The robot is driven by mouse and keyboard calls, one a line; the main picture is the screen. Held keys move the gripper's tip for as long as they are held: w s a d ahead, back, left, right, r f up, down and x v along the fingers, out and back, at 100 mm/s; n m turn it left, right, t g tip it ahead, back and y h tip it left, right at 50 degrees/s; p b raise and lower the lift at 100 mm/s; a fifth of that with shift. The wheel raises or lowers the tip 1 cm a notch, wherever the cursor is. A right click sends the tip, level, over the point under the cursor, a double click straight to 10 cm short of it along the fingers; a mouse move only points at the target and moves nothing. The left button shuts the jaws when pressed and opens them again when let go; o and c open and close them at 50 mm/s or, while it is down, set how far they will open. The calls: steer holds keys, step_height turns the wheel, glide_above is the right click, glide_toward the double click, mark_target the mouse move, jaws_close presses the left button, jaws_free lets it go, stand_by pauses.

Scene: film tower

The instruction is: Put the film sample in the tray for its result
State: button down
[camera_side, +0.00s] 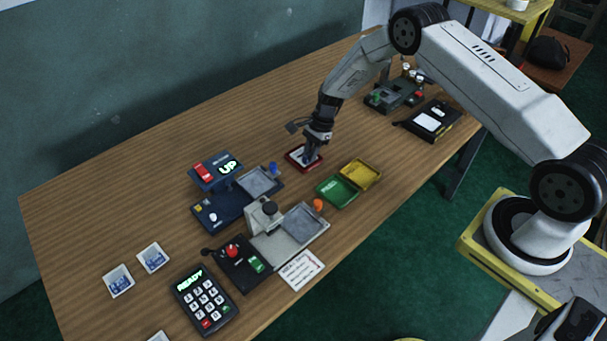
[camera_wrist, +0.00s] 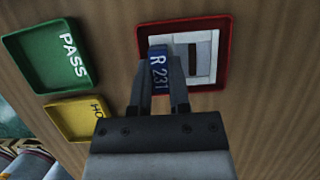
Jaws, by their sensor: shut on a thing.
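My gripper (camera_side: 311,150) is over the red tray (camera_side: 291,154) on the wooden table. In the wrist view its two fingers (camera_wrist: 160,95) are shut on the blue label part, marked "R 231", of the film sample (camera_wrist: 200,58). The sample is a white square with a dark slot, and it appears inside the rim of the red tray (camera_wrist: 227,50). I cannot tell whether it touches the tray floor. The green tray (camera_side: 338,191), marked PASS, and the yellow tray (camera_side: 360,174) are beside it, both empty. The wrist view shows the green tray (camera_wrist: 45,55) and yellow tray (camera_wrist: 78,120) too.
A dark blue device (camera_side: 217,172) showing "UP" stands left of the trays. A grey-plated tester (camera_side: 290,235) and an orange knob (camera_side: 318,205) are in front. A keypad (camera_side: 204,299) reads "READY". The table's back left is clear.

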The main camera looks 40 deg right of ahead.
steer(key=shift+f, duration=0.1)
stand_by(0.8)
jaws_free()
stand_by(0.4)
steer(key=shift+r, duration=3.5)
steer(key=shift+r, duration=0.1)
